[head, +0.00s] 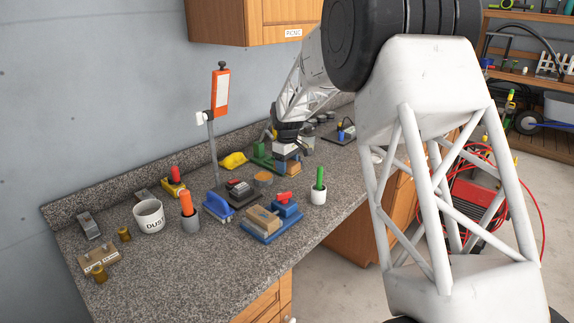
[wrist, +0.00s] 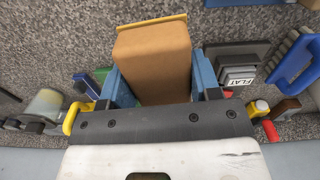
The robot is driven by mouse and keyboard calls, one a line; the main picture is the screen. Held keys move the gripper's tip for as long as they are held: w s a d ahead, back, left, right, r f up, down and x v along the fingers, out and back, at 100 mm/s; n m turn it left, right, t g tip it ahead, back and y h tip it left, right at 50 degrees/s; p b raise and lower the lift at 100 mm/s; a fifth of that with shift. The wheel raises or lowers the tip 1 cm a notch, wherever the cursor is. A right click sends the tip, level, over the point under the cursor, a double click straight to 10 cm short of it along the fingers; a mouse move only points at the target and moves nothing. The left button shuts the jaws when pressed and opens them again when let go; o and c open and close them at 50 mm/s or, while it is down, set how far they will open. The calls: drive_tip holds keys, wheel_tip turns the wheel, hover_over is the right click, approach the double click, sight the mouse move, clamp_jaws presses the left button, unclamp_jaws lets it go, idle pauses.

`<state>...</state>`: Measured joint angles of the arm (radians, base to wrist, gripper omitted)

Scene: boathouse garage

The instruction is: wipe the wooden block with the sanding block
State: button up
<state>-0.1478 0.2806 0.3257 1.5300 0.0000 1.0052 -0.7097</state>
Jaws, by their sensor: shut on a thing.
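My gripper (head: 287,162) is over the back part of the granite counter. Its blue fingers are shut on a tan block with a yellow edge, which looks like the sanding block (wrist: 152,55); it also shows small in the head view (head: 293,168). I cannot tell whether its underside touches the counter. The wooden block (head: 262,217) sits on a blue vise (head: 268,233) with a red handle, nearer the counter's front edge. The gripper is apart from it, behind and slightly right.
A DUST cup (head: 149,216) and an upright orange-topped post (head: 212,130) stand left.

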sight(253, 208)
drive_tip(key=s+a+r, duration=0.1)
drive_tip(key=s+a, duration=0.2)
drive_tip(key=s, duration=0.2)
drive_tip(key=s+a+r, duration=0.1)
drive_tip(key=s+a, duration=0.3)
drive_tip(key=s, duration=0.1)
drive_tip(key=s+a+r, duration=0.2)
drive_tip(key=s+a, duration=0.2)
drive_tip(key=s, duration=0.2)
drive_tip(key=shift+a, duration=0.15)
drive_tip(key=shift+f, duration=3.05)
wheel_tip(253, 208, down, 2)
drive_tip(key=shift+s+d, duration=0.6)
drive_tip(key=shift+d, duration=0.05)
drive_tip(key=shift+s+d, duration=2.05)
drive_tip(key=shift+w+a, duration=2.7)
drive_tip(key=shift+a, duration=0.05)
drive_tip(key=shift+d+r, duration=0.1)
drive_tip(key=shift+r, duration=4)
